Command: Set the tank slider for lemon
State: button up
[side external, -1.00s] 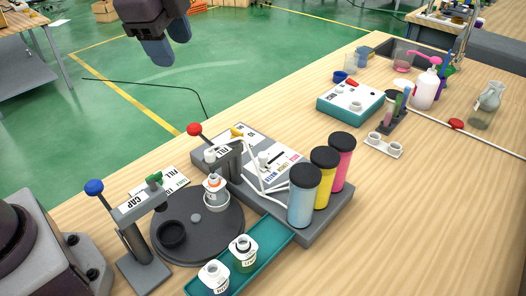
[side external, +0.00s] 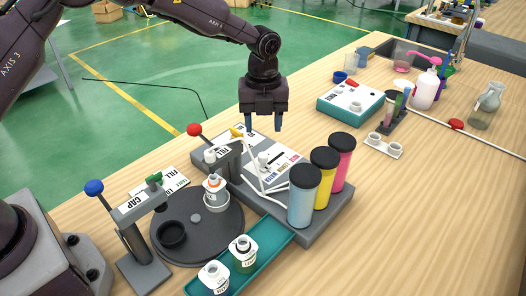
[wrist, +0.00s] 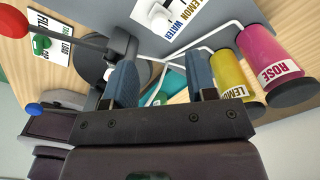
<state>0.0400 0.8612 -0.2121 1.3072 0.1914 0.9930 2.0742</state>
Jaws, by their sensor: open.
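The tank slider is a white knob (side external: 263,158) on the grey filling station, at the end of its slot beside the WATER label. It also shows in the wrist view (wrist: 161,21) at the top, next to the WATER label, with the LEMON label (wrist: 190,12) further along. My gripper (side external: 263,128) is open and empty, pointing down above the back of the station, apart from the knob. The yellow lemon tank (side external: 325,175) stands between the blue tank (side external: 303,195) and the pink rose tank (side external: 343,163).
A red-knobbed fill lever (side external: 194,129) rises left of my gripper. A dark turntable (side external: 215,240) holds a bottle, and a teal tray (side external: 271,236) holds two more. A blue-knobbed cap press (side external: 95,187) stands at left.

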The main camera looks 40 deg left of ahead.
aim_at(264, 154)
notch_tip(264, 154, down, 9)
jog(key=shift+r, duration=0.1)
dwell(0.3)
jog(key=shift+w, duration=0.1)
grip_shut()
